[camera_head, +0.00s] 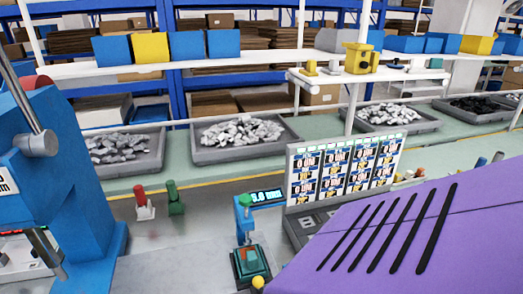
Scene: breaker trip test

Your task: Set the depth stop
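No part is plainly marked as a depth stop, so I cannot tell which one it is. A large blue machine (70,150) stands at the left edge. It has a grey metal rod (22,95) with a thick round end, and a second short rod (46,250) lower down. Near the middle, a small blue stand (243,228) carries a lit display (266,196) and a green top. A green block with a red patch (250,262) is at its foot. Neither of my grippers is in view.
A panel of several lit readouts (342,165) stands right of the small stand. A purple slotted surface (440,225) fills the lower right. Red-and-white (143,203) and green (175,198) pieces stand on the grey surface. Grey bins (245,157) line the back. The grey surface between machine and stand is mostly clear.

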